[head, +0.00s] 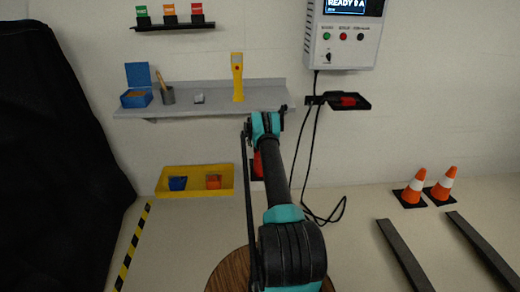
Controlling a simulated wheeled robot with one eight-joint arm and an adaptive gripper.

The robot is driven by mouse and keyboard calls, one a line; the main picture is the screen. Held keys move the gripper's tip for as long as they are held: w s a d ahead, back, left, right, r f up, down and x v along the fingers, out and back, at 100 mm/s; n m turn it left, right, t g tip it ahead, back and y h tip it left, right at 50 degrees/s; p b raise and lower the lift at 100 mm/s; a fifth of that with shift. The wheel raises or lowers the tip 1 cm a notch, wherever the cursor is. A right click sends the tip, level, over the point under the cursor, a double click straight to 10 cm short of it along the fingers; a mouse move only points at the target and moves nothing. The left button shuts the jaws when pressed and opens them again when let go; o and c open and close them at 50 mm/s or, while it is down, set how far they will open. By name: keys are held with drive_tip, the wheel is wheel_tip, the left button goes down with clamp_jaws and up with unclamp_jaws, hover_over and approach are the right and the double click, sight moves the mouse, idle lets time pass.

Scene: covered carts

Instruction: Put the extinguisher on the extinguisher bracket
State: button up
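A red object (258,164), which may be the extinguisher, shows only as a sliver beside my arm, below the grey shelf. My arm hides most of it, so its full shape and what it rests on cannot be told. No extinguisher bracket can be clearly made out; it may be behind my arm. My arm reaches forward to the wall, and its teal wrist is in front of the shelf's right end. My gripper's fingers are hidden behind the wrist, so whether they hold anything cannot be seen.
A yellow bin (196,181) is below. A wall unit (343,35) has hanging cables beside a black holder (361,101). Two cones (411,188) (442,186) stand right. A dark cover (55,150) fills the left.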

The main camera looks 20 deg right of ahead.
drive_tip(key=s+a+r, duration=0.3)
drive_tip(key=s+a, duration=0.5)
drive_tip(key=s, duration=0.2)
drive_tip(key=s+a+r+m, duration=0.4)
drive_tip(key=s+r+m, duration=0.1)
drive_tip(key=s+r, duration=0.25)
drive_tip(key=s+a+r+m+y, duration=0.1)
drive_tip(key=s+a+r+m, duration=0.25)
drive_tip(key=s+r, duration=0.4)
drive_tip(key=s+a+r+m, duration=0.4)
drive_tip(key=s+r+m, duration=0.15)
drive_tip(key=r, duration=0.25)
drive_tip(key=s+a+m, duration=0.2)
drive_tip(key=s+m, duration=0.2)
drive_tip(key=s, duration=0.7)
drive_tip(key=s+a+m+y, duration=0.1)
drive_tip(key=s+a+m, duration=0.2)
drive_tip(key=s, duration=0.8)
drive_tip(key=s+a+m, duration=0.2)
drive_tip(key=s+m, duration=0.5)
drive_tip(key=s, duration=0.4)
drive_tip(key=shift+s+a+r+t+y, duration=0.3)
drive_tip(key=shift+r+t+y, duration=0.1)
drive_tip(key=shift+r, duration=0.05)
